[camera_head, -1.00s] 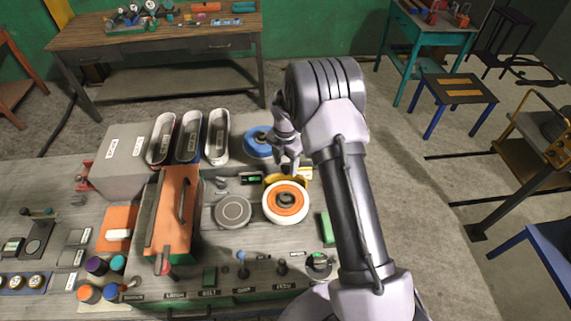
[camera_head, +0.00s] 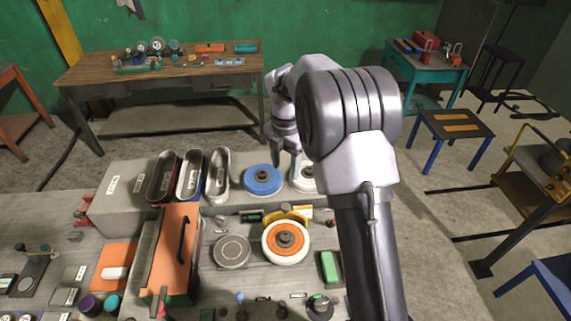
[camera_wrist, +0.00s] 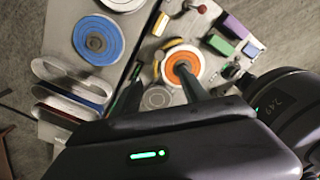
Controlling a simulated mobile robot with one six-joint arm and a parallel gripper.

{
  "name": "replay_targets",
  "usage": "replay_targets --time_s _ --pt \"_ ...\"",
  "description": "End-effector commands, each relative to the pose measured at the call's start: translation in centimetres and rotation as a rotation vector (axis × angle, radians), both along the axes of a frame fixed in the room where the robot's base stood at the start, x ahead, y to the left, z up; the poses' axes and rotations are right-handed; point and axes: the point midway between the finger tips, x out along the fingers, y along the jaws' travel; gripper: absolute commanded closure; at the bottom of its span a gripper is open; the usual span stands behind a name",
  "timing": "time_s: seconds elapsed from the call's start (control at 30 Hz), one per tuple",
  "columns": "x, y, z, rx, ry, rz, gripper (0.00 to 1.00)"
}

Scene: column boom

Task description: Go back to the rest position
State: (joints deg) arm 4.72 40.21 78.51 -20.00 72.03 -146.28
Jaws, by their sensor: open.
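My gripper (camera_head: 284,158) is open and empty. In the head view it hangs fingers down above the back of the workbench, between the blue disc (camera_head: 263,180) and a white disc (camera_head: 303,178). Its two dark fingers also show in the wrist view (camera_wrist: 160,88), apart, with nothing between them. My arm rises at the right of the bench and bends over toward the back. The orange-and-white disc (camera_head: 286,241) lies nearer than the gripper, and it also shows beyond the fingers in the wrist view (camera_wrist: 182,66).
An orange box with a black handle (camera_head: 178,255) stands left of the discs. Long oval bins (camera_head: 190,175) and a grey box (camera_head: 128,195) stand behind it. A green block (camera_head: 329,268) lies at the right. A wooden table (camera_head: 165,75) stands at the back; open floor lies between.

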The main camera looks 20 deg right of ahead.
Motion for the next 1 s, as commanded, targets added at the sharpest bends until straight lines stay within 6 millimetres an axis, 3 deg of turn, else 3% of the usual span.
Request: replay_targets --time_s 0.43,0.53,0.67,0.77,0.9,1.0 --pt "-0.1 0.0 0.1 0.001 -0.002 -0.007 0.48" --pt "-1.3 0.7 0.1 0.012 -0.037 -0.151 0.48" --pt "-7.5 3.0 -0.1 0.098 -0.135 -0.686 0.48" --pt "-14.5 4.9 -1.9 0.228 -0.182 -1.185 0.48" --pt "-23.9 7.0 -7.3 0.457 -0.157 -1.822 0.48" --pt "-28.5 7.8 -11.3 0.597 -0.09 -2.151 0.48"
